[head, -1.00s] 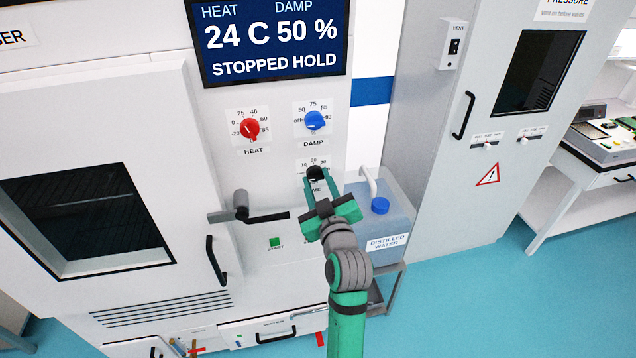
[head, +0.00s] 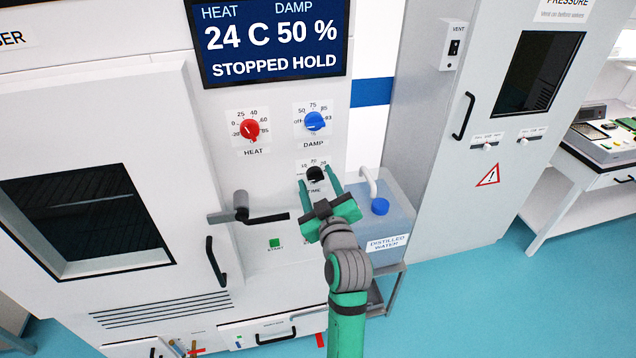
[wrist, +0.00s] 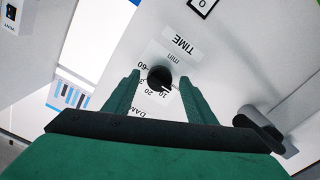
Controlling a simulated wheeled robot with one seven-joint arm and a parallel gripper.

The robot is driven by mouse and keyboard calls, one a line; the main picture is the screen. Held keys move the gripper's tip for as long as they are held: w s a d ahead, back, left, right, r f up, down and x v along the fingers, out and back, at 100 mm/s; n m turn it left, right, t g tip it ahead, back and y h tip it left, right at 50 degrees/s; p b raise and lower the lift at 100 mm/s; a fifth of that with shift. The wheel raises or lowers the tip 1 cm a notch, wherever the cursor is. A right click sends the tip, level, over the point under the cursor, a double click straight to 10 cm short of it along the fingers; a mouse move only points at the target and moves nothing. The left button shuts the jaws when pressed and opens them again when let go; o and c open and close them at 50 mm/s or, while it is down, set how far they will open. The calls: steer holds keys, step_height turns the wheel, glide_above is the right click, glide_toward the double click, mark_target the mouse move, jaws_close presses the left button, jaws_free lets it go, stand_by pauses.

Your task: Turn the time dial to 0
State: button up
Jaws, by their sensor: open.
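The time dial (head: 314,173) is a small black knob on the white panel, below the blue damp dial. In the wrist view the dial (wrist: 158,77) has a white mark at its lower right, near the printed 10; its exact setting is hard to read. My gripper (head: 318,184) is open, its green fingers spread just in front of the dial. In the wrist view the dial shows between the fingertips of my gripper (wrist: 160,79). I cannot tell whether either finger touches it. The TIME label (wrist: 179,43) is clear in the wrist view.
The red heat dial (head: 250,129) and blue damp dial (head: 314,121) sit above. A dark lever handle (head: 262,215) sticks out at left. A distilled water container (head: 388,220) stands close at right. The screen (head: 270,42) reads STOPPED HOLD.

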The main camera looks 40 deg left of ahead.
steer(key=v, duration=1.1)
steer(key=shift+f, duration=0.1)
steer(key=s+d+f+m+t+h, duration=0.2)
steer(key=s+d+f+m+h, duration=0.3)
steer(key=d+f, duration=0.35)
steer(key=s+d+f+m+t+h, duration=0.2)
steer(key=s+d+f+m+h, duration=0.15)
steer(key=d+f+m, duration=0.55)
steer(key=s+d+f+h, duration=0.1)
steer(key=s+d, duration=0.2)
steer(key=s, duration=0.4)
steer(key=s+d+f+h, duration=0.2)
steer(key=s+d, duration=0.2)
steer(key=s, duration=0.3)
steer(key=s+d+f+m+h, duration=0.1)
steer(key=s+d, duration=0.3)
steer(key=s, duration=0.4)
steer(key=shift+f+h, duration=0.65)
steer(key=shift+d, duration=0.15)
